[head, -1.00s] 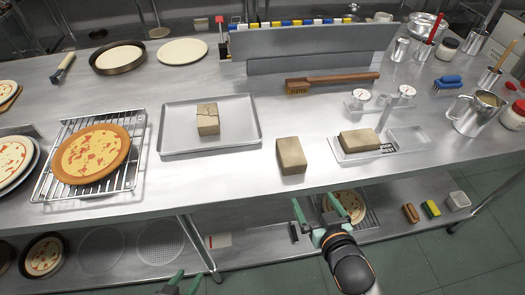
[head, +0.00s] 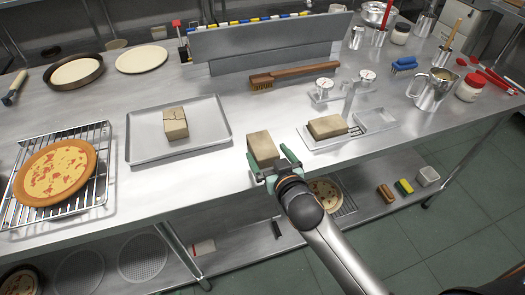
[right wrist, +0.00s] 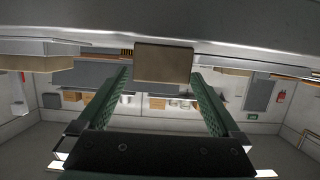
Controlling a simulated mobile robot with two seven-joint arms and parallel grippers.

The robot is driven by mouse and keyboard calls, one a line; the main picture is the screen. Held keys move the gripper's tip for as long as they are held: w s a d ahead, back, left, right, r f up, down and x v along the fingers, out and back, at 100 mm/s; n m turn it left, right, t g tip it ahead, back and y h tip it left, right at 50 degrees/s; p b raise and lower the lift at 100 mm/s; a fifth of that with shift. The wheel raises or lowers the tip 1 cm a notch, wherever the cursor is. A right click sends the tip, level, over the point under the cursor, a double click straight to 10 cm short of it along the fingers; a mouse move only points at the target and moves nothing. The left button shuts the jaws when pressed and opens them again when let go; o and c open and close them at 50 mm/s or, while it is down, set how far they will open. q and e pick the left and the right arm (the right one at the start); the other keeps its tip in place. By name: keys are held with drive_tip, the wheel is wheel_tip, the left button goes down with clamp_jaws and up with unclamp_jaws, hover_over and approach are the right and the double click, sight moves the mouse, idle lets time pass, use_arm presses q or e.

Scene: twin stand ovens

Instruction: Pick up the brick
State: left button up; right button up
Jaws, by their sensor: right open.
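A plain tan brick (head: 262,146) stands near the front edge of the steel table; it also shows in the right wrist view (right wrist: 163,63), ahead between the fingers. My right gripper (head: 270,163) is open, with its green fingers at the near side of this brick. In the right wrist view (right wrist: 160,85) the gap between the fingers is wider than the brick and holds nothing. A cracked brick (head: 175,124) lies on a metal tray (head: 206,145). Another brick (head: 327,126) lies on a shallow tray at the right. My left gripper is not in view.
A pizza (head: 56,171) on a wire rack is at the left. A wooden brush (head: 285,76) lies in front of a grey upright panel (head: 260,43). A metal jug (head: 432,90) stands at the right. A lower shelf runs below the front edge.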

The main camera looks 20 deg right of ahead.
sight(263, 148)
drive_tip(key=b+x, duration=0.1)
drive_tip(key=x, duration=0.1)
drive_tip(key=b+x, duration=0.1)
drive_tip(key=shift+w+f+b, duration=0.2)
drive_tip(key=shift+f+b, duration=0.1)
drive_tip(key=shift+f, duration=0.2)
drive_tip(key=shift+w, duration=0.55)
clamp_jaws()
drive_tip(key=shift+r, duration=0.1)
